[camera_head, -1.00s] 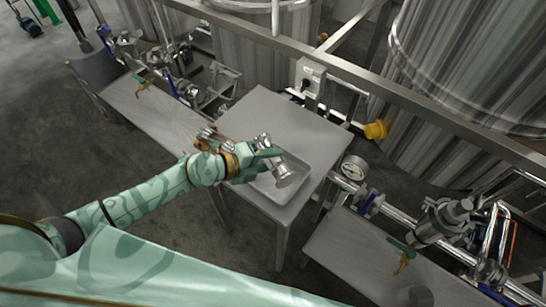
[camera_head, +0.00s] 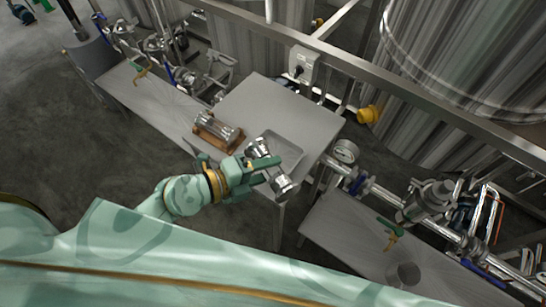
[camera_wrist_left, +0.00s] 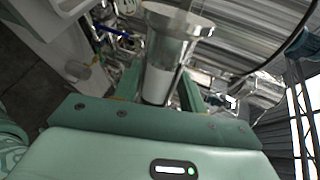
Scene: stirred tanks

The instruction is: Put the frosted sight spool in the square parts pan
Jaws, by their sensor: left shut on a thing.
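My left gripper (camera_head: 268,168) is shut on the frosted sight spool (camera_head: 283,184). The spool has shiny steel flanges, and in the left wrist view its tube (camera_wrist_left: 159,84) looks pale and frosted between the fingers. It is held tilted in the head view, over the near side of the square parts pan (camera_head: 287,150). The pan is shallow and grey, on the small table. The spool and gripper hide its near left part. The visible inside of the pan looks empty. The height of the spool above it is hard to tell. My right gripper is not in view.
A wooden rack (camera_head: 207,139) with another metal spool (camera_head: 217,127) stands left of the pan on the table (camera_head: 262,97). A pressure gauge (camera_head: 346,151) and pipework stand to the right. A rail and large tanks stand behind.

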